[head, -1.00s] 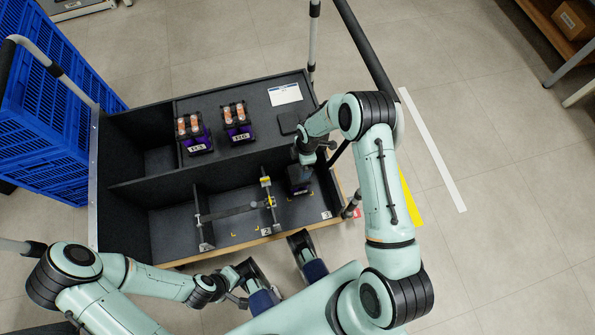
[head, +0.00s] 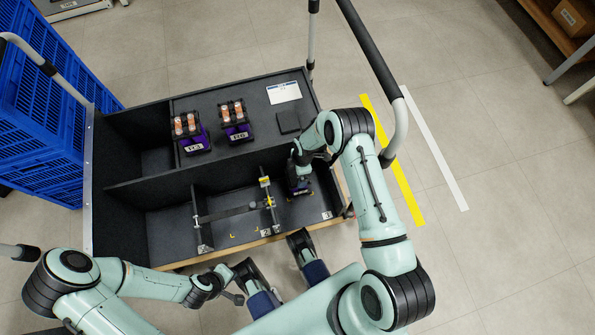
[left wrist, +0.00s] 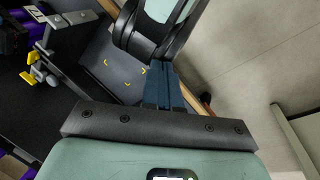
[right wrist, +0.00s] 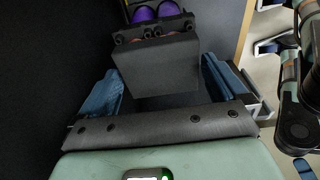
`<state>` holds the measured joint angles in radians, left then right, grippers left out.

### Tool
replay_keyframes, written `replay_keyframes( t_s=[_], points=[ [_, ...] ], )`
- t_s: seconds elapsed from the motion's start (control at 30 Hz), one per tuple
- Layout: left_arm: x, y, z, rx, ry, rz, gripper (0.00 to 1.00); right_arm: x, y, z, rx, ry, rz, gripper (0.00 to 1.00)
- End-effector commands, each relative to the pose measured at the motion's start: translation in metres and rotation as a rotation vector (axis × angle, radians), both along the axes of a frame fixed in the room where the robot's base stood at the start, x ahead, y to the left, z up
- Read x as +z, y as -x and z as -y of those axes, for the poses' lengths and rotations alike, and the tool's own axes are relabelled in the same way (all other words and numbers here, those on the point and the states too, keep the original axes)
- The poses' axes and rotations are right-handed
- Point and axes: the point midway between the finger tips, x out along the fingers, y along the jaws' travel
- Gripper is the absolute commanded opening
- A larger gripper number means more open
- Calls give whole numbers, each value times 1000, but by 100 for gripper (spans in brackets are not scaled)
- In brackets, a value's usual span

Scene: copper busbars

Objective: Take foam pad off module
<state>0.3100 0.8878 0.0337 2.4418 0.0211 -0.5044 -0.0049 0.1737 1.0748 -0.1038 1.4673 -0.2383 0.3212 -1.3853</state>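A dark grey square foam pad (right wrist: 155,66) sits on a module (right wrist: 155,14) in the right wrist view. The module's purple parts and dark fittings show beyond the pad's far edge. In the head view the module (head: 301,191) stands in the right front bay, mostly under my right gripper (head: 299,172). In the right wrist view the blue fingers are wide apart, one on each side of the pad, with gaps visible. My left gripper (left wrist: 161,84) is empty, its blue fingers together, outside the cart's front edge; it also shows in the head view (head: 238,298).
Two purple modules (head: 194,141) (head: 236,130) with orange cylinders stand on the rear shelf. A dark square pad (head: 288,122) and a white sheet (head: 284,92) lie beside them. A metal bar fixture (head: 230,213) with yellow tags stands left of the bay. Low walls (head: 145,224) divide the cart.

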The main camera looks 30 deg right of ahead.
Motion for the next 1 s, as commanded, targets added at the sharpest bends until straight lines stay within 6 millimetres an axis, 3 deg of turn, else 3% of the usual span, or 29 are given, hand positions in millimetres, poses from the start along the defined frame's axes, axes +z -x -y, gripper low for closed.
replay_keyframes(
  t_s=[0.03, 0.1, 0.13, 0.63, 0.77, 1.0],
  points=[
    [0, 0, 0, 0, 0, 0, 0, 0, 0, 0, 0, 0, 0, 84],
    [0, 0, 0, 0, 0, 0, 0, 0, 0, 0, 0, 0, 0, 61],
    [0, 0, 0, 0, 0, 0, 0, 0, 0, 0, 0, 0, 0, 60],
    [3, 3, 1, -3, 4, -7, 0, 9, -1, 0, 0, 0, 1, 60],
    [8, 8, 4, -9, 11, -22, 0, 26, -1, 0, 1, 0, 2, 60],
    [21, 24, 11, -27, 31, -63, 0, 76, -1, 0, 1, 0, 4, 60]
  ],
)
